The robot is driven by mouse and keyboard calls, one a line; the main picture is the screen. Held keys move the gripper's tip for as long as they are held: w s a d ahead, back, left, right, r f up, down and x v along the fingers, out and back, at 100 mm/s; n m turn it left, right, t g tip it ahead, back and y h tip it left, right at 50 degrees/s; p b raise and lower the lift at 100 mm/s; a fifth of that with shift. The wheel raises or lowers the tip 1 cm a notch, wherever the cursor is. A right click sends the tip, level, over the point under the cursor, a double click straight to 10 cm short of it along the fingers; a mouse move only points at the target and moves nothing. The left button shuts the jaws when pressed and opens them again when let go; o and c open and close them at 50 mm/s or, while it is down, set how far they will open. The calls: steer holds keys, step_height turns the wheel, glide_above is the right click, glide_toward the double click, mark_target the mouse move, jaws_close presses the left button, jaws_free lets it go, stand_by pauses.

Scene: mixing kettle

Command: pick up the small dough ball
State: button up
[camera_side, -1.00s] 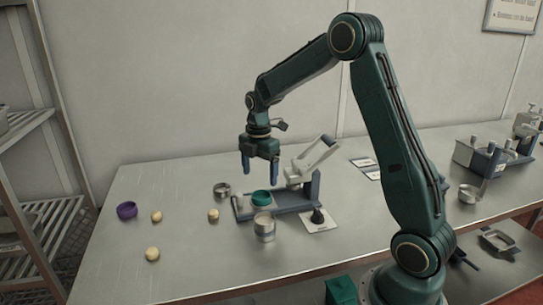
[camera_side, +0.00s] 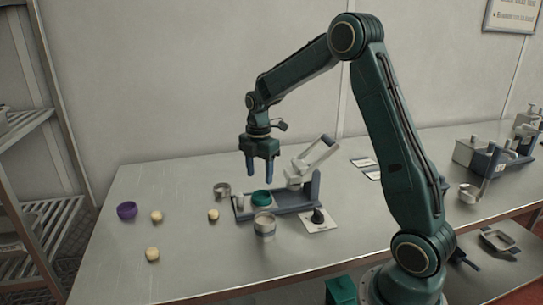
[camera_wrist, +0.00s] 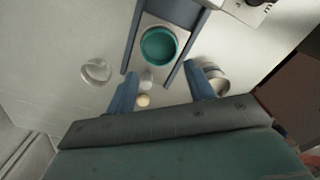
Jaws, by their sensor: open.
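Several pale dough balls lie on the steel table. The one nearest the press (camera_side: 213,215) looks slightly smaller than the other two (camera_side: 157,216) (camera_side: 152,254). It appears to be the ball in the wrist view (camera_wrist: 143,100), low between my fingers and near the press end. My gripper (camera_side: 264,173) is open and empty, pointing down. It hangs well above the table, over the press area and up and right of that ball. In the wrist view its blue fingers (camera_wrist: 163,70) stand apart, with the teal cup showing between and beyond them.
The press (camera_side: 300,203) holds a teal cup (camera_side: 261,198) and has a raised lever. A metal ring (camera_side: 222,190) and a metal cup (camera_side: 264,230) stand beside it. A purple ring (camera_side: 127,211) lies far left.

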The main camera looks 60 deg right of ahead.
step_height(320, 180, up, 4)
steer(key=n, duration=0.9)
glide_above(214, 217)
steer(key=shift+w+f, duration=0.2)
steer(key=shift+f, duration=4)
steer(key=shift+f, duration=0.1)
steer(key=shift+s+f, duration=0.15)
steer(key=shift+f, duration=2.35)
steer(key=shift+c, duration=0.2)
steer(key=c, duration=1)
